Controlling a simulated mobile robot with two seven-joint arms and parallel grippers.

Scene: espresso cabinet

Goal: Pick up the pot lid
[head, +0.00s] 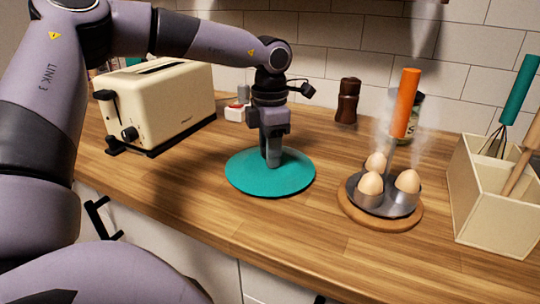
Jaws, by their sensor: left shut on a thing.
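The pot lid (240,175) is a flat teal disc on the wooden counter, or just above it; I cannot tell which. My left gripper (273,163) points straight down over the lid's middle and is shut on it. The fingers hide the lid's grip point. My right gripper is not in view.
A cream toaster (165,105) stands to the left. An egg holder (385,205) with eggs and an orange handle sits on a round wooden board to the right. A utensil box (490,215) is at the far right. A brown mill (347,100) stands near the tiled wall. The front counter is clear.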

